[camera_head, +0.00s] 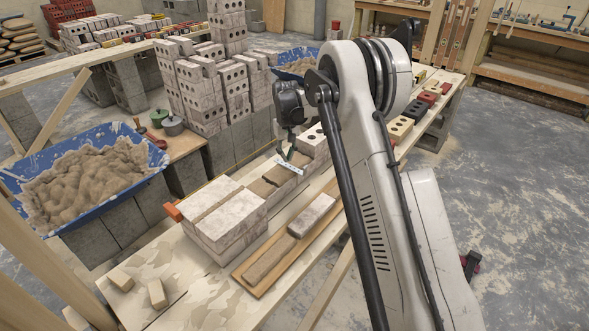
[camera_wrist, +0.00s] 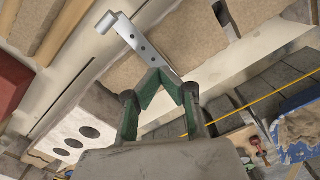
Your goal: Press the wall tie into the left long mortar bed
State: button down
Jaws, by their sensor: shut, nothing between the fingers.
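The wall tie (camera_head: 289,167) is a pale metal strip lying over the brown mortar bed (camera_head: 262,187) on top of the low brick wall. In the wrist view the tie (camera_wrist: 145,47) has small holes and a rolled end at upper left. It lies over a sandy mortar bed (camera_wrist: 215,32); how deep it sits I cannot tell. My gripper (camera_head: 288,158) hangs from my arm just above the tie. In the wrist view my gripper (camera_wrist: 163,76) is shut and empty, green pads meeting at the tips, close to the tie's near end. Contact is unclear.
Pale blocks (camera_head: 225,215) form the near part of the wall. A board (camera_head: 262,270) in front carries a brown strip and a pale brick (camera_head: 312,214). A blue mortar tub (camera_head: 85,180) stands left. Block stacks (camera_head: 205,85) rise behind. Several coloured bricks (camera_head: 415,110) line the bench at right.

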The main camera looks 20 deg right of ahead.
aim_at(287, 165)
jog(key=shift+f+b, duration=1.1)
jog(key=shift+f, duration=0.35)
dwell(2.4)
jog(key=shift+r, duration=0.15)
notch_tip(287, 165, up, 9)
jog(key=p, duration=0.3)
jog(key=shift+p, duration=0.35)
dwell(0.4)
dwell(0.5)
